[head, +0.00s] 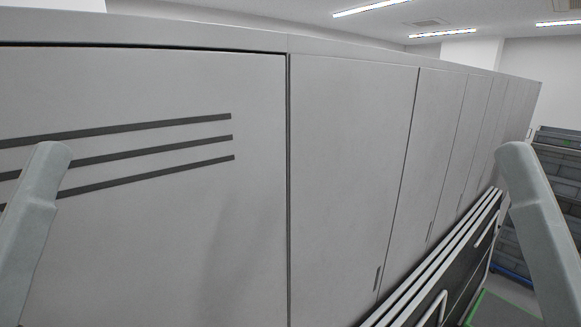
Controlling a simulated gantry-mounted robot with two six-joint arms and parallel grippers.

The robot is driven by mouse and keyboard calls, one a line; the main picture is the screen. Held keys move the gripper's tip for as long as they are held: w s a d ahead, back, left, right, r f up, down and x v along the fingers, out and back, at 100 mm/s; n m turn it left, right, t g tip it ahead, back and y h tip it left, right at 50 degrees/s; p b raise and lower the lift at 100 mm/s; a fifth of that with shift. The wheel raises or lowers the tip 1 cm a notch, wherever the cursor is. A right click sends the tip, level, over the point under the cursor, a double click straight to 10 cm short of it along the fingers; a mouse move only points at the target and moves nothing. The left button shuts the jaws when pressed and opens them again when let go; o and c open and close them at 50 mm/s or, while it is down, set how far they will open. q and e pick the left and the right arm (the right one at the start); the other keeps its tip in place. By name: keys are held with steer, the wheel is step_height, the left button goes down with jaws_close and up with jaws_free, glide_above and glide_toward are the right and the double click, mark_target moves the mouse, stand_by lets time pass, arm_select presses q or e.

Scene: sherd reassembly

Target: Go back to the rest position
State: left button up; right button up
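Only the head view is given. My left arm comes in at the left edge and my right arm at the right edge; both are pale grey links that stand raised. Neither gripper shows in the picture. No sherds and no work table are in view.
A long row of light grey cabinets (345,160) fills most of the view, with dark stripes (150,160) on the left door. Folded tables or panels (440,275) lean against it at the lower right. A rack of grey crates (560,170) stands at the far right.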

arm_select(q)
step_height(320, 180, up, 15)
steer(key=p, duration=1.1)
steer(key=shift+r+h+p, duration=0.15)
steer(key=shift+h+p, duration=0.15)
steer(key=shift+p, duration=0.05)
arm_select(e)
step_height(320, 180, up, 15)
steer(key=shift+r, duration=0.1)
